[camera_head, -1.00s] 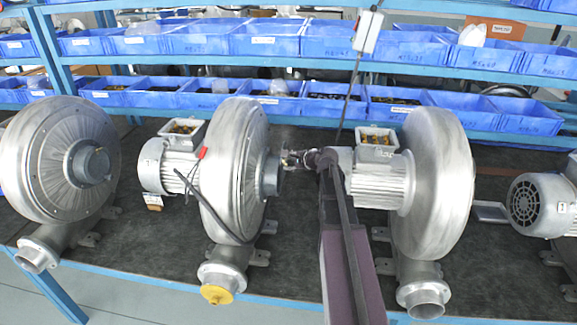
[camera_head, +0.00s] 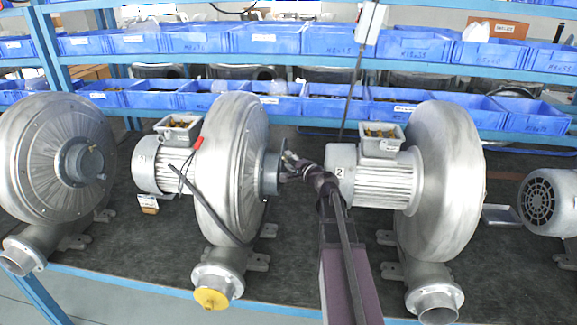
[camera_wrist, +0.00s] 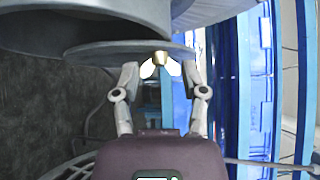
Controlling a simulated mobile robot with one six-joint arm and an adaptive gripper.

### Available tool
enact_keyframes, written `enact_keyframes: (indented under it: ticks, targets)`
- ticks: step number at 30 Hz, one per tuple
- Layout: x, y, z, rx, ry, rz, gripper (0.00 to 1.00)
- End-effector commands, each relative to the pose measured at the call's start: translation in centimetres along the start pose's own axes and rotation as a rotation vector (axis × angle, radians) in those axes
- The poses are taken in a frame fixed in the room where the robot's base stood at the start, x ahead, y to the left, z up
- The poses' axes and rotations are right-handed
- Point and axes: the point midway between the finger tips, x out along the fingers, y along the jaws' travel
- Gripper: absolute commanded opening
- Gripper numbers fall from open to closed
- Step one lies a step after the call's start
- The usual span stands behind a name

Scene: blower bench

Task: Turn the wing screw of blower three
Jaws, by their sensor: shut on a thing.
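Blower three (camera_head: 232,150) is the middle grey metal blower, with its motor (camera_head: 160,165) on the left and a round inlet collar (camera_head: 271,172) facing right. A flat disc (camera_wrist: 125,53) covers the collar's end in the wrist view. The wing screw (camera_wrist: 160,60) stands at the disc's edge, with a brass hub and pale wings. My gripper (camera_wrist: 163,74) has one finger on each side of the wings and is shut on the wing screw. In the head view my gripper (camera_head: 286,162) is at the collar's right face, and the screw is too small to make out.
Blower two (camera_head: 440,180) stands close to the right of my arm, its motor (camera_head: 370,180) facing the gripper. Another blower (camera_head: 50,150) stands at the left. Blue bins (camera_head: 262,40) fill the shelves behind.

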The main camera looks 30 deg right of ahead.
Motion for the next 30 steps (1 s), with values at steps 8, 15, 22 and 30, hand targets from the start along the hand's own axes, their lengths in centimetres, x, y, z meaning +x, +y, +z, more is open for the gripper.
enact_keyframes:
  ticks: [8,15,22,30]
  targets:
    - [0.07,0.08,-0.13,-0.037,0.002,-0.036,0.08]
    - [0.07,0.0,-0.14,-0.039,0.002,-0.039,0.08]
    - [0.08,-0.01,-0.14,-0.038,0.001,-0.039,0.79]
    - [0.03,0.02,-0.08,-0.038,0.0,-0.038,0.9]
